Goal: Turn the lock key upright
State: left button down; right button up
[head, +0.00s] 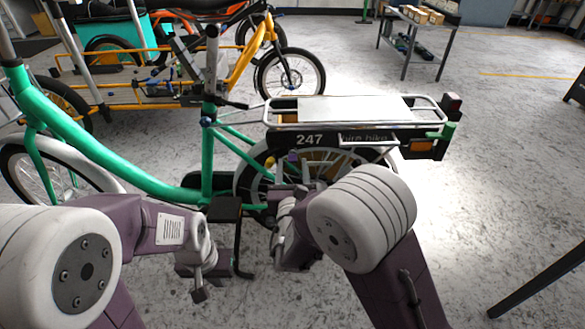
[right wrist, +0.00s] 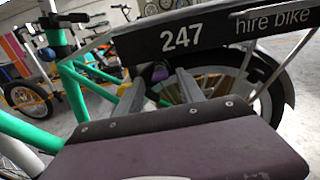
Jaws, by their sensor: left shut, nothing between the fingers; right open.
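The green hire bike (head: 207,150) stands side-on, with a black panel (head: 325,139) marked 247 over its rear wheel. A small purple piece, which looks like the lock key (head: 293,157), shows just below the panel. It also shows in the right wrist view (right wrist: 160,73), framed between my fingers; its tilt is too small to tell. My right gripper (head: 295,185) is open at the rear wheel, just below the key in the picture. Its fingers show in the right wrist view (right wrist: 160,88); contact cannot be told. My left gripper (head: 199,292) is shut and empty, low, apart from the bike.
The rear rack (head: 350,109) juts over the rear wheel. A yellow cargo bike (head: 245,62) stands behind the green one. A metal table with boxes (head: 420,22) is at the back right. The floor on the right is largely clear.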

aim_at(293, 156)
jog(key=shift+w, duration=1.2)
grip_shut()
